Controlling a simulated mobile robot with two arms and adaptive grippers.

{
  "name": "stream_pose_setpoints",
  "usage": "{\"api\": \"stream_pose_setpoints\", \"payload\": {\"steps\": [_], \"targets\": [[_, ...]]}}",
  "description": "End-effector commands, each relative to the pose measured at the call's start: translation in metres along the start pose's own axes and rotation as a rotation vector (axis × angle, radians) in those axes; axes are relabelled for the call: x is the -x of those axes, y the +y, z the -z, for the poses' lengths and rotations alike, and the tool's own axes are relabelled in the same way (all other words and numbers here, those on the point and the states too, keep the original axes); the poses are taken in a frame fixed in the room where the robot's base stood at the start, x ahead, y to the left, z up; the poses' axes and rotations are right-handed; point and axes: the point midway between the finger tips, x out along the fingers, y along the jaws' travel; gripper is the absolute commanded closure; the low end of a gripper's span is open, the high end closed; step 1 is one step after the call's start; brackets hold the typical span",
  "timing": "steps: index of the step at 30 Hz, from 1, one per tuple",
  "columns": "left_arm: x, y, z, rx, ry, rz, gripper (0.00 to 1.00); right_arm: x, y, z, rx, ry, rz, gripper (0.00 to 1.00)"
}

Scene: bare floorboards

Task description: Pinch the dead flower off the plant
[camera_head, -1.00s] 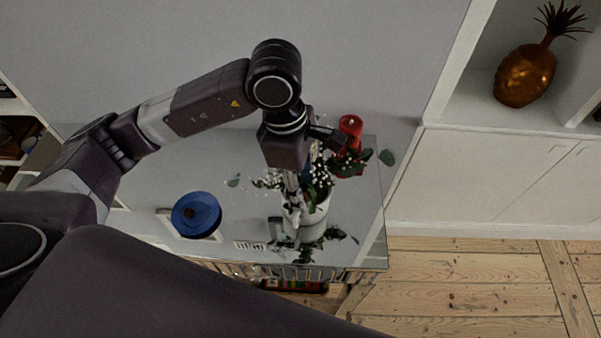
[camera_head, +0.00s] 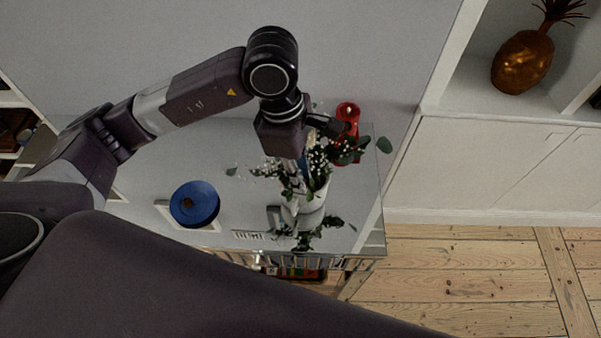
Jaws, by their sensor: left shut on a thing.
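The plant (camera_head: 322,165), with green leaves and small white blossoms, stands in a white pot (camera_head: 315,200) on a glossy grey tabletop. My left gripper (camera_head: 301,160) is over the plant's left side, pointing down among the stems. It is shut on a part of the plant; the fingertips and what is between them are largely hidden by the gripper body and leaves. I cannot make out a dead flower distinctly. My right gripper is not in view.
A red candle (camera_head: 347,115) stands close behind the plant. A blue round object (camera_head: 195,204) lies to the left on the table (camera_head: 150,170). A white cabinet (camera_head: 500,170) with a golden pineapple (camera_head: 522,62) is at right. Floorboards (camera_head: 460,270) are clear at lower right.

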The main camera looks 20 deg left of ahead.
Motion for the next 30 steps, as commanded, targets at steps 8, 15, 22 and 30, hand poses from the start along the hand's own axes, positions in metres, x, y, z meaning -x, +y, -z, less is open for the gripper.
{"api": "stream_pose_setpoints", "payload": {"steps": [8,15,22,30], "targets": [[0.012,0.000,-0.002,-0.001,-0.001,-0.002,1.00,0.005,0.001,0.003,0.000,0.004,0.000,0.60],[0.021,0.000,-0.003,-0.001,0.000,-0.001,1.00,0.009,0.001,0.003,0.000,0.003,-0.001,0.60],[0.030,0.000,-0.005,0.000,0.000,-0.002,1.00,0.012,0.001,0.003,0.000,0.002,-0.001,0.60],[0.041,0.000,-0.006,-0.001,0.000,0.000,1.00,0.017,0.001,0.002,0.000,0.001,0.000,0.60]]}}
